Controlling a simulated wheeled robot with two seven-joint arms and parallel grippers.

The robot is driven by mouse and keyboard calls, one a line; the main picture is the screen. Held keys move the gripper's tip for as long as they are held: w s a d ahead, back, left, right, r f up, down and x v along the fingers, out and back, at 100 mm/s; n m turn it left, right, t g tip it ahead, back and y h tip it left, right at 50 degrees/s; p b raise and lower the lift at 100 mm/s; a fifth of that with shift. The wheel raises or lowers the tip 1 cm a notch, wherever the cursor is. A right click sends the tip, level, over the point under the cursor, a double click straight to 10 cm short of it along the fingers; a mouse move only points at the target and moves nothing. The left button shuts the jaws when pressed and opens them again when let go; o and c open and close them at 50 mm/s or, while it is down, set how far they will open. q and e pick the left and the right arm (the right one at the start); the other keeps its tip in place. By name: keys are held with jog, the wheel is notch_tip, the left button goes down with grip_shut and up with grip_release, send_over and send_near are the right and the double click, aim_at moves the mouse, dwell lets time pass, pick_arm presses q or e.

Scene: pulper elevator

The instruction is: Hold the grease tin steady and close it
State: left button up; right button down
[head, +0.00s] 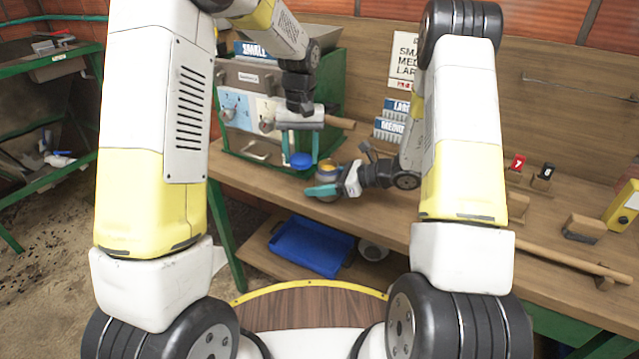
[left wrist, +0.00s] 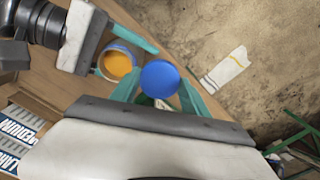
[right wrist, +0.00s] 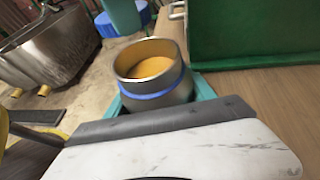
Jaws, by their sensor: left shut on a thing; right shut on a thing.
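The grease tin (right wrist: 160,88) is an open grey metal can with a blue band and yellow-orange grease (left wrist: 117,65) inside. My right gripper (head: 325,189) is shut around its sides and holds it upright at the bench's front edge. The round blue lid (head: 300,160) is in my left gripper (head: 300,145), whose teal fingers point down and are shut on it. In the left wrist view the lid (left wrist: 160,79) is beside the tin, apart from its mouth. It also shows behind the tin in the right wrist view (right wrist: 108,24). The tin's mouth is uncovered.
A green-framed machine (head: 250,110) with a control panel stands on the wooden bench (head: 390,207) behind my grippers. Blue-topped size cards (head: 390,128) stand at the back. A blue bin (head: 310,247) lies on the lower shelf. Blocks and a long wooden handle (head: 560,257) lie at right.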

aim_at(327, 172)
pick_arm(q)
jog(key=d+r, duration=0.5)
jog(key=d, duration=0.2)
jog(key=shift+s+r, duration=0.2)
jog(key=shift+r, duration=0.2)
jog(key=shift+f, duration=0.1)
jog(key=shift+f, duration=1.95)
jog(key=shift+f, duration=0.85)
jog(key=shift+f, duration=0.55)
